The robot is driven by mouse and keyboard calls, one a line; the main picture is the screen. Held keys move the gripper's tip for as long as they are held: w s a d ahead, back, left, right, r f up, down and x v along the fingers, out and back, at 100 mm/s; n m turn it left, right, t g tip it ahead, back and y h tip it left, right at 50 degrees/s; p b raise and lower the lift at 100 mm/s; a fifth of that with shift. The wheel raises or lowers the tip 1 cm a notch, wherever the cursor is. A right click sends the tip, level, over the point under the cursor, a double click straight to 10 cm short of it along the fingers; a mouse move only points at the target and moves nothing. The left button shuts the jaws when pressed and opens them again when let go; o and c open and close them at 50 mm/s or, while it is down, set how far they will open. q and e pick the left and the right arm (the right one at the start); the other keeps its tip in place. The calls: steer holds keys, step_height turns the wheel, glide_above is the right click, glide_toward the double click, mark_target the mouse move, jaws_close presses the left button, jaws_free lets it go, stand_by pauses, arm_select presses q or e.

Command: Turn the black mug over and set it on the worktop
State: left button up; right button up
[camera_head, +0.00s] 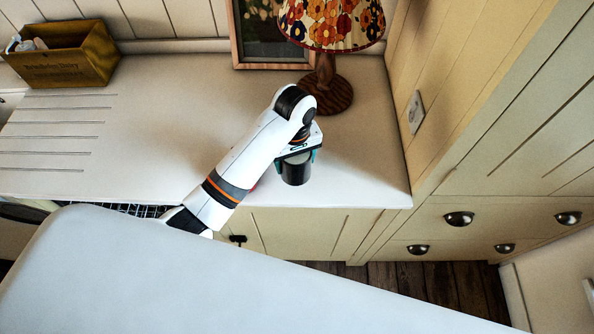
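The black mug (295,172) is at the right part of the pale worktop (180,130), near its front edge. My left gripper (296,160) is above it, with a teal fingertip on each side of the mug, and appears shut on it. The gripper body and wrist cover the mug's upper part. I cannot tell which way its opening faces or whether it touches the worktop. My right gripper is not in view.
A lamp with a flowered shade (332,22) stands behind the gripper, beside a framed picture (262,35). A brown wooden box (65,55) is at the back left. A panelled wall (455,75) bounds the right side.

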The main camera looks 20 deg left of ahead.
arm_select(q)
steer(key=f, duration=0.2)
steer(key=shift+s+f+p, duration=0.3)
steer(key=shift+s, duration=0.05)
steer(key=f, duration=0.3)
steer(key=shift+w+f+p, duration=0.15)
steer(key=shift+w+p, duration=0.15)
steer(key=shift+w, duration=0.05)
steer(key=shift+f, duration=0.1)
steer(key=shift+s, duration=0.15)
steer(key=o, duration=1.2)
steer(key=shift+f, duration=0.1)
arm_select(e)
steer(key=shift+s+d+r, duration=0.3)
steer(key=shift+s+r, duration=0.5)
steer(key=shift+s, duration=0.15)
